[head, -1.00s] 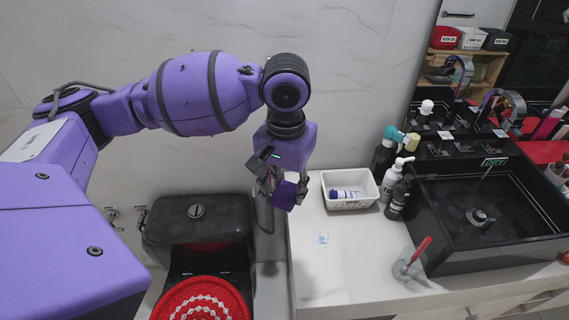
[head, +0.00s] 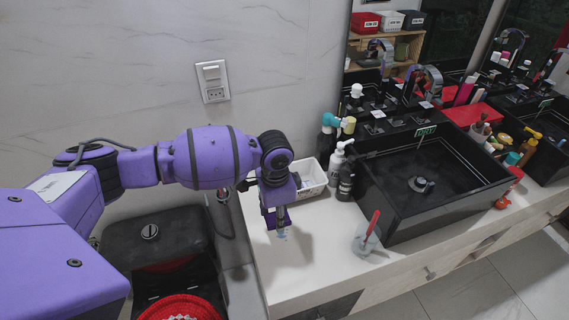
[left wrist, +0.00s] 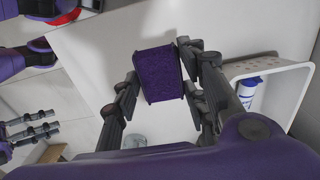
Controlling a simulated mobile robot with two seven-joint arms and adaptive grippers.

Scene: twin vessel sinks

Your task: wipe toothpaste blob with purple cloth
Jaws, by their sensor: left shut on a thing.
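My left gripper (head: 281,228) is shut on the purple cloth, low over the counter's left part in the head view. The cloth (left wrist: 158,73) shows as a dark purple, block-like pad between the fingers in the left wrist view. The pale blue toothpaste blob (head: 282,236) shows at the fingertips in the head view, partly hidden by the gripper. I cannot tell whether the cloth touches it. My right gripper (left wrist: 34,125) shows at the left edge of the left wrist view, away from the counter, its fingers apart and empty.
A white tray (head: 314,177) with a blue-and-white tube (left wrist: 248,92) stands close behind the gripper. Bottles (head: 345,180) stand beside the black sink (head: 428,237). A cup with a red toothbrush (head: 367,240) stands at the front. The counter's front left is clear (head: 300,280).

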